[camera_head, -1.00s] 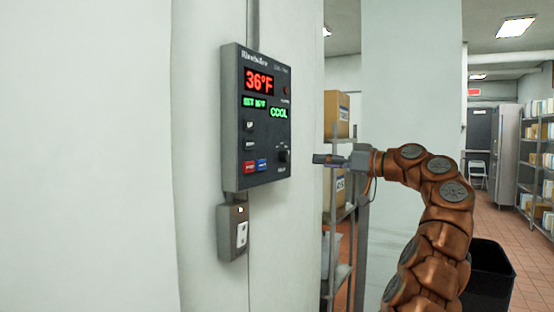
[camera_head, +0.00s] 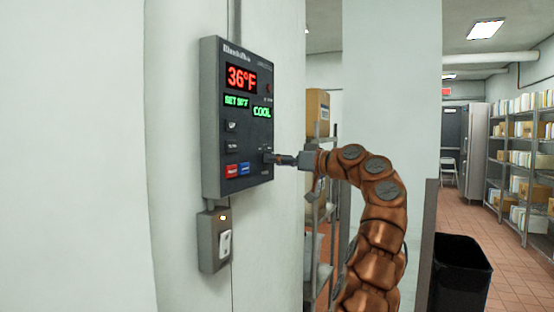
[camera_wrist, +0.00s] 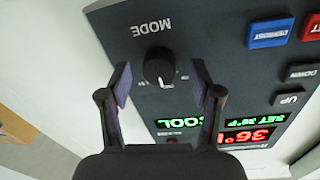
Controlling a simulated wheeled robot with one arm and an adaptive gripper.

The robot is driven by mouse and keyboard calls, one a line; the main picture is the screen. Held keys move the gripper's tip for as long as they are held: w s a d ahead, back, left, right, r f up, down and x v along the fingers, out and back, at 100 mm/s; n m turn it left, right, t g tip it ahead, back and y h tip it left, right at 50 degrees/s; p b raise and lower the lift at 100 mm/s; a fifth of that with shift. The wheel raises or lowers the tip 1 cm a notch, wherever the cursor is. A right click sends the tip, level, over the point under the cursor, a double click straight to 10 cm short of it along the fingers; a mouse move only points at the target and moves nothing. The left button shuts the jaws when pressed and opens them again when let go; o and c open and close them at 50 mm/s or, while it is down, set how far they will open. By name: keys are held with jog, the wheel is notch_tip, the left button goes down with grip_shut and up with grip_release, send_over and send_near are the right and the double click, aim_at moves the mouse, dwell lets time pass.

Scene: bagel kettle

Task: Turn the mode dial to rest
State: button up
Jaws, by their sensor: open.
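The mode dial (camera_wrist: 159,66) is a round black knob on the dark grey control panel (camera_head: 211,120), under the word MODE in the wrist view, which shows the panel upside down. A light mark shows on the knob's edge; the small labels around it are too blurred to read. The panel display reads 36°F in red and COOL in green. My gripper (camera_wrist: 160,88) is open, with one finger on each side of the dial. A gap shows between each finger and the knob. In the head view my gripper (camera_head: 281,160) is at the panel's lower right and hides most of the dial.
Red and blue buttons (camera_head: 237,170) sit left of the dial. A grey switch box (camera_head: 213,240) is below the panel. A shelf with boxes (camera_head: 318,112) stands behind my arm. A black bin (camera_head: 461,275) stands on the floor at right.

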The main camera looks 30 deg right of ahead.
jog(key=shift+w, duration=0.15)
jog(key=shift+c, duration=0.3)
jog(key=c, duration=1.1)
jog(key=shift+a+m, duration=0.1)
jog(key=shift+m, duration=0.2)
jog(key=shift+r+m+g+p, duration=0.15)
jog(key=shift+m+p, duration=1.75)
jog(key=shift+m, duration=0.1)
jog(key=shift+r+m+g+p, duration=0.15)
jog(key=shift+m+p, duration=1.7)
jog(key=shift+m, duration=0.15)
jog(key=shift+f, duration=0.1)
